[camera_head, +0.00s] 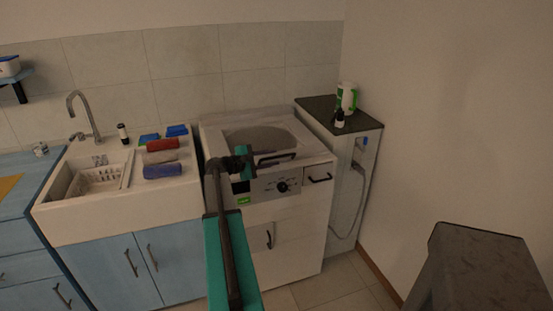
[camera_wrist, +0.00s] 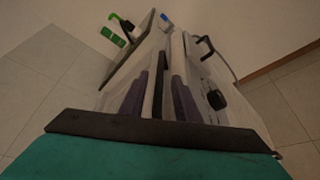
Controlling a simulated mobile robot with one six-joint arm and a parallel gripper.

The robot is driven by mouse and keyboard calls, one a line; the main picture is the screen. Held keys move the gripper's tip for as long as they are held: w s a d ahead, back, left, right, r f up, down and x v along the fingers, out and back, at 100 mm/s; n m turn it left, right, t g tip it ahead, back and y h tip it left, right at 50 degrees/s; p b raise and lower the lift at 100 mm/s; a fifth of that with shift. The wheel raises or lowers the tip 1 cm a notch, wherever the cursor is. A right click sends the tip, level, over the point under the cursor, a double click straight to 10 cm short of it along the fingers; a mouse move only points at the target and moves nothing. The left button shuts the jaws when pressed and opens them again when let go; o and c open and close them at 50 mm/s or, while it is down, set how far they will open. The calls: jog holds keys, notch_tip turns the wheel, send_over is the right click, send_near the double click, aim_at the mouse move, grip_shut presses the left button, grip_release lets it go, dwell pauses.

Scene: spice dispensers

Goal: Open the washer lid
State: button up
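The washer (camera_head: 310,205) is a white top-loader with a front control panel. Its lid, with a dark round window (camera_head: 262,138), lies flat and closed on top. A dark bar handle (camera_head: 277,158) sits at the lid's front edge. My gripper (camera_head: 252,162) is over the front of the washer top, close to the handle's left end; the head view does not show whether it touches. Nothing is clearly held. The panel knob (camera_wrist: 215,99) shows at right.
A sink (camera_head: 70,205) with rolled towels (camera_head: 163,158) beside it stands left of the washer. A narrow dark-topped cabinet (camera_head: 365,120) with bottles stands close at right, against the wall. A dark grey surface (camera_head: 485,265) is at the lower right. Some floor is free before the washer.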

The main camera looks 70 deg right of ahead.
aim_at(275, 157)
jog(key=shift+p+x, duration=0.3)
jog(key=shift+x, duration=1.55)
